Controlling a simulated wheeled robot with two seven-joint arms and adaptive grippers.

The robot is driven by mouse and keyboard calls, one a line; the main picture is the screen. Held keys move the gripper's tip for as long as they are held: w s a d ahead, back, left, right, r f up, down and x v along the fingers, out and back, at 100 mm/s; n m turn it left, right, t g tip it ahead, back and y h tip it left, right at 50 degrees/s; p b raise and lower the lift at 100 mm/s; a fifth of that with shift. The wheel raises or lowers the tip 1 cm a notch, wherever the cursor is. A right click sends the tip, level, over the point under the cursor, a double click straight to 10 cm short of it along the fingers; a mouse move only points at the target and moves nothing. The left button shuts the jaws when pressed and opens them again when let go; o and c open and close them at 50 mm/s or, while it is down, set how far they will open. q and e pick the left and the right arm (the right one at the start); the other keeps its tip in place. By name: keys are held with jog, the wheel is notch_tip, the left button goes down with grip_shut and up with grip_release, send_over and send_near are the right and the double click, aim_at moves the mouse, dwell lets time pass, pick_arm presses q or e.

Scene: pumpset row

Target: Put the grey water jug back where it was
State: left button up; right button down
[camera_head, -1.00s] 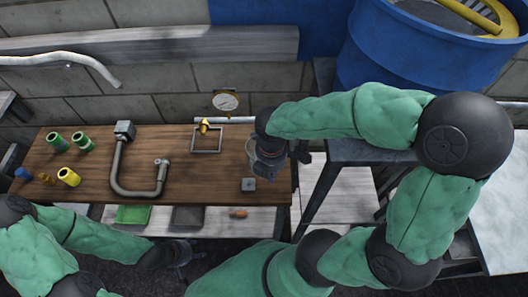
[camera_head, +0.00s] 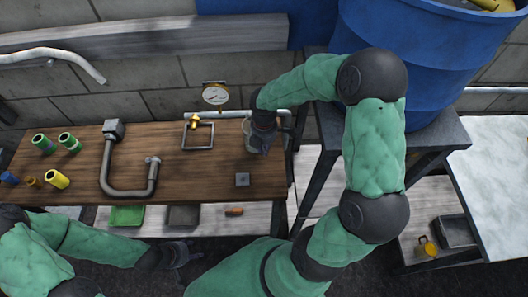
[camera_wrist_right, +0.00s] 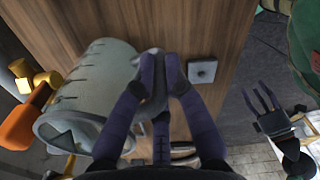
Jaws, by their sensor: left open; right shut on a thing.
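In the head view the jug (camera_head: 249,137) shows only in part, behind my right gripper (camera_head: 264,146), at the right end of the wooden bench (camera_head: 215,170). I cannot tell whether the jug's base touches the bench. My left gripper (camera_head: 186,256) is open and empty, low in front of the bench; it also shows at the right of the right wrist view (camera_wrist_right: 268,105).
A small square plate (camera_head: 243,180) lies near the jug. A gauge (camera_head: 215,95), a yellow valve on a frame (camera_head: 194,123) and a bent grey pipe (camera_head: 128,192) stand further left. A blue drum (camera_head: 420,60) stands right on a dark stand. A yellow mug (camera_head: 427,247) sits low right.

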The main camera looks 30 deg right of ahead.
jog(key=shift+f, duration=1.15)
jog(key=shift+s, duration=0.1)
jog(key=shift+f+b, duration=0.15)
jog(key=shift+b, duration=0.15)
jog(key=c, duration=1.3)
grip_release()
notch_tip(320, 180, up, 12)
jog(key=p, duration=0.3)
jog(key=shift+r, duration=0.2)
